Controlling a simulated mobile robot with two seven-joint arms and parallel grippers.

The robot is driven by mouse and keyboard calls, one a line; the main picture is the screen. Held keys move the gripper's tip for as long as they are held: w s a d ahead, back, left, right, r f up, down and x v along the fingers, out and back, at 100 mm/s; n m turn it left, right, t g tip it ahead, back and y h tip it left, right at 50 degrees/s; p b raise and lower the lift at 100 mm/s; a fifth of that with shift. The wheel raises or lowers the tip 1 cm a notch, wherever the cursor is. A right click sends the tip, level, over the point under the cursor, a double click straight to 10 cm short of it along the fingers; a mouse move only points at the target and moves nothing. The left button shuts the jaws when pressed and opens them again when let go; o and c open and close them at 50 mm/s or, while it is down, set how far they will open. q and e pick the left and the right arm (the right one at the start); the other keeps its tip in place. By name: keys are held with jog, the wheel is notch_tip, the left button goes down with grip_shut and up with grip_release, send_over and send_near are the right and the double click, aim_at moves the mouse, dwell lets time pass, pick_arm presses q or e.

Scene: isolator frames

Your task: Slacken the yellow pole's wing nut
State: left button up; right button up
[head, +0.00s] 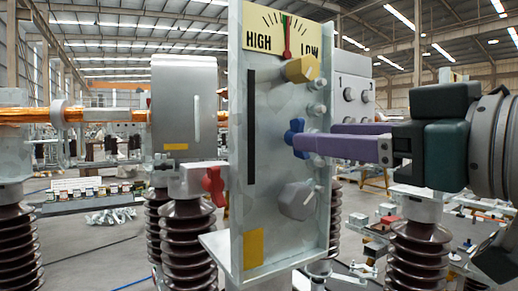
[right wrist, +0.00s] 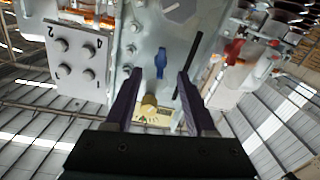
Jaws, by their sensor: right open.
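A panel (head: 265,130) with a HIGH/LOW dial carries a yellow knob (head: 302,69), a blue wing nut (head: 294,131) and a grey knob (head: 299,200). A red wing-shaped handle (head: 214,186) sits on the fitting left of the panel. My right gripper (head: 299,141) reaches in from the right with purple fingers at the blue wing nut. In the right wrist view, its fingers (right wrist: 160,76) are spread and the blue wing nut (right wrist: 162,62) shows between them, apart from both. The yellow knob (right wrist: 149,104) also shows there. No pole is clearly marked yellow. My left gripper is not seen.
A grey box (head: 184,105) stands behind the panel on the left, near brown ribbed insulators (head: 184,240). A numbered plate with studs (head: 354,100) is behind the panel on the right. Bolts (head: 317,110) stick out near the blue wing nut. Hall floor lies behind.

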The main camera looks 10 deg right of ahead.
jog(key=shift+p+x, duration=0.6)
jog(key=shift+x, duration=1.35)
jog(key=shift+r, duration=0.15)
jog(key=shift+c, duration=0.2)
grip_shut()
